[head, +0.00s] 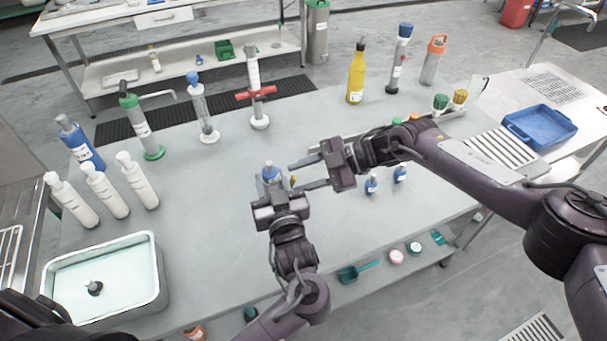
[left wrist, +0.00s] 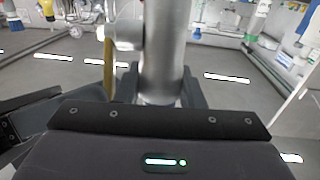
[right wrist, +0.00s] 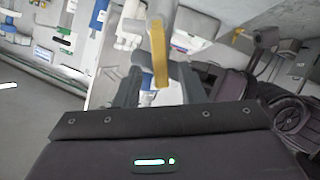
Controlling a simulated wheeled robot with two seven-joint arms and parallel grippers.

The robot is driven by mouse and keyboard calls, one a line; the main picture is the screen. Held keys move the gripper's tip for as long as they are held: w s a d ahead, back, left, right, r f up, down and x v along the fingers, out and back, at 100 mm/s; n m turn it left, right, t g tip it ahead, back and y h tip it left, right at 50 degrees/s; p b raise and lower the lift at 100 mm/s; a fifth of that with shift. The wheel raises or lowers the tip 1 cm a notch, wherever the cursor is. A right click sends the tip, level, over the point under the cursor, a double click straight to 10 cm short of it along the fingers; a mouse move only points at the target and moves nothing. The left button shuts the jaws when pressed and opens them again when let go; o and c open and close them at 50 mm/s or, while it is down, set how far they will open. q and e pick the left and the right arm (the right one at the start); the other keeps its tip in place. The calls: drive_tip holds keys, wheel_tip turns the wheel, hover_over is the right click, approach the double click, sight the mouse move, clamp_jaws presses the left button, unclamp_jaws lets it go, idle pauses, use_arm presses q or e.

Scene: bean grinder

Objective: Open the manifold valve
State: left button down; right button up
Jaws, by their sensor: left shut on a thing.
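The manifold valve has a grey cylindrical body with a blue and white top (head: 270,172) and a narrow yellow lever (head: 292,180) on its right side. My left gripper (head: 272,186) is shut on the body, which fills the gap between its fingers in the left wrist view (left wrist: 165,50). The lever also shows there (left wrist: 109,65), left of the body. My right gripper (head: 306,175) is open and points left at the valve. In the right wrist view the lever (right wrist: 159,55) stands between its spread fingers, with space either side. Contact with the lever cannot be told.
Two small blue bottles (head: 371,184) (head: 400,173) stand below my right arm. A yellow bottle (head: 356,75) and taller lab vessels line the table's back. White bottles (head: 103,190) and a water-filled tray (head: 158,262) are at the left. The middle-left tabletop is clear.

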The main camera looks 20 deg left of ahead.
use_arm(q)
drive_tip(key=shift+f, duration=0.3)
use_arm(e)
drive_tip(key=shift+c, duration=0.3)
clamp_jaws()
drive_tip(key=shift+w+a+r+m+g+h, duration=0.1)
drive_tip(key=shift+w+a+m+g+h, duration=0.2)
drive_tip(key=shift+m, duration=0.25)
drive_tip(key=shift+w+a+r+m+g+h, duration=0.15)
drive_tip(key=shift+w+m+g+h, duration=0.2)
drive_tip(key=shift+m, duration=0.2)
drive_tip(key=shift+f, duration=0.1)
drive_tip(key=shift+o, duration=0.3)
unclamp_jaws()
drive_tip(key=v, duration=1.2)
